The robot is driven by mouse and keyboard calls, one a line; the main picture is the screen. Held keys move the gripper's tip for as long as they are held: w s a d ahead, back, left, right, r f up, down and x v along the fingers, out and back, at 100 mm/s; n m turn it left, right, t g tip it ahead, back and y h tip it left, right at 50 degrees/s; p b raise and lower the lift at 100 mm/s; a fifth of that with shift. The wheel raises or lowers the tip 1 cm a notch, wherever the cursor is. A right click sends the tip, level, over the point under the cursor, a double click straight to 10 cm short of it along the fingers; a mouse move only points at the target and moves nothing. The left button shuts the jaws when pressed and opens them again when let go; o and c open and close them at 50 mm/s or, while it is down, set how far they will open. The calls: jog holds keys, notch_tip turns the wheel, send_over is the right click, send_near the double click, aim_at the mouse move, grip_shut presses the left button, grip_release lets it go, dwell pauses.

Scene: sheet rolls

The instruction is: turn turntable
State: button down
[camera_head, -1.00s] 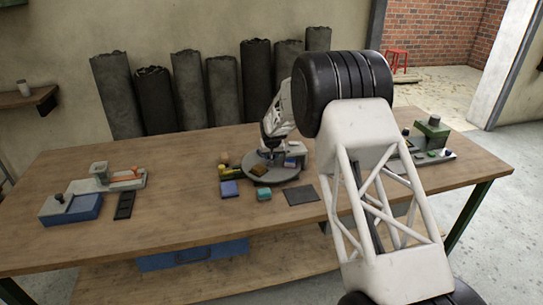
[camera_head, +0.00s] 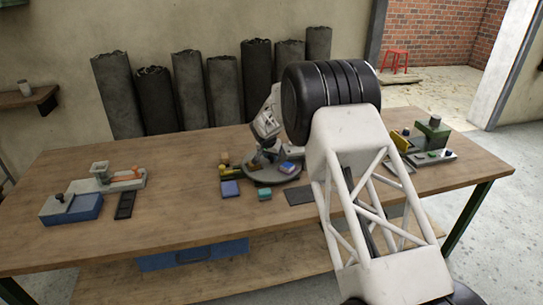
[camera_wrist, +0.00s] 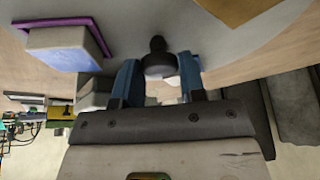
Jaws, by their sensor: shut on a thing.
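The turntable (camera_head: 285,179) is a round grey disc on the middle of the workbench, partly hidden by my arm. It also fills the upper part of the wrist view (camera_wrist: 205,42). A dark upright knob (camera_wrist: 157,62) stands on it. My gripper (camera_wrist: 160,72) has its blue fingers on either side of this knob and is shut on it. In the head view my gripper (camera_head: 262,160) is low over the disc, its fingertips hard to make out. A blue block (camera_head: 287,167) sits on the disc at the right; a pale block on a purple pad (camera_wrist: 65,47) shows in the wrist view.
Around the disc on the workbench (camera_head: 150,165) lie a blue block (camera_head: 230,188), a teal block (camera_head: 265,194) and a dark flat pad (camera_head: 300,197). A blue-based device (camera_head: 70,208) stands left, a green machine (camera_head: 433,130) right. Dark sheet rolls (camera_head: 155,100) stand behind.

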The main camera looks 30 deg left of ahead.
aim_at(264, 162)
jog(key=shift+a+m+h, duration=0.1)
jog(key=shift+m+h, duration=0.55)
jog(key=shift+m, duration=1.05)
jog(key=shift+a+m+h, duration=0.1)
jog(key=shift+m+h, duration=0.55)
jog(key=shift+m, duration=1.05)
jog(key=shift+w+m+g+h, duration=0.1)
jog(key=shift+m+g+h, duration=0.55)
jog(key=shift+m, duration=1.25)
jog(key=shift+m+g+h, duration=0.25)
jog(key=shift+m+g, duration=0.3)
jog(key=shift+m, duration=1.15)
jog(key=c, duration=1)
grip_release()
jog(key=v, duration=0.8)
jog(key=shift+w, duration=0.1)
